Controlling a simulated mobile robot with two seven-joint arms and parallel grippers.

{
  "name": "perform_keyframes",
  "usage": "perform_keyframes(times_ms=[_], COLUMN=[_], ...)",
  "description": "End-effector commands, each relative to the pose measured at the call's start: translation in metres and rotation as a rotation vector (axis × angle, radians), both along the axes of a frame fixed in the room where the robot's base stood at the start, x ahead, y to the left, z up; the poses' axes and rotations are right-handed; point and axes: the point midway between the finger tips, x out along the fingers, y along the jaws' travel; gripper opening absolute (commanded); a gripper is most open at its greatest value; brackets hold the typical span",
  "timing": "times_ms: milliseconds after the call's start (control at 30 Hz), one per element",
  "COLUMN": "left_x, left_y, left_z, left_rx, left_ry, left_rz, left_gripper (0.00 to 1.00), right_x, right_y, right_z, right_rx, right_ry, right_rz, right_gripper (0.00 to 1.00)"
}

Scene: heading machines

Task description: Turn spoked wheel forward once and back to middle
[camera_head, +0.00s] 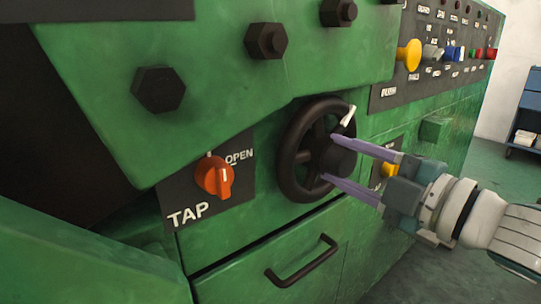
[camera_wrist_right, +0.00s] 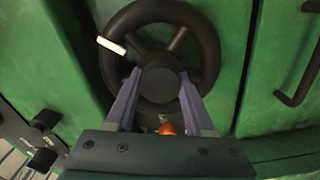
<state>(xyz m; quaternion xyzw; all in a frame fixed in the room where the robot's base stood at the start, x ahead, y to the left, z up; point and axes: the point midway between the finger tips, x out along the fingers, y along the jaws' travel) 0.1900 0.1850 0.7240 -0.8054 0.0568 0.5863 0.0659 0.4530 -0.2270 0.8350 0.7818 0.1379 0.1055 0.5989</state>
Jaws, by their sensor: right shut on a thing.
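The dark spoked wheel (camera_head: 291,150) is mounted on the front of the green machine, with a white mark on its rim at the upper right in the head view. It also shows in the right wrist view (camera_wrist_right: 207,48), where the white mark is at the upper left. My right gripper (camera_head: 328,160) comes in from the right, with its two purple fingers on either side of the wheel's round hub. It is shut on the hub, though finger contact is partly hidden. My left gripper is not in view.
An orange TAP knob (camera_head: 213,176) is left of the wheel. A drawer with a dark handle (camera_head: 302,262) is below it. Yellow, blue and red controls line a panel (camera_head: 386,94) at the upper right. Large hex bolts (camera_head: 159,90) stick out above.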

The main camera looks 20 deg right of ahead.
Motion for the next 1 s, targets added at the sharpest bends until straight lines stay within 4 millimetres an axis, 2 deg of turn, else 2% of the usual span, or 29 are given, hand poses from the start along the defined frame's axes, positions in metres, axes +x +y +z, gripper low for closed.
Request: perform_keyframes(times_ms=[600, 1000], left_x=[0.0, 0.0], left_y=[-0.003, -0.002], left_z=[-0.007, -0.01], left_rx=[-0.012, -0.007], left_ry=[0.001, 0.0], left_rz=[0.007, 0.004], left_gripper=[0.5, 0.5], right_x=[0.0, 0.0], right_y=[0.0, 0.0], right_z=[-0.002, -0.002], right_rx=[-0.501, -0.651], right_ry=[-0.184, -0.237], right_rz=[0.001, -0.001], right_gripper=[0.0, 0.0])
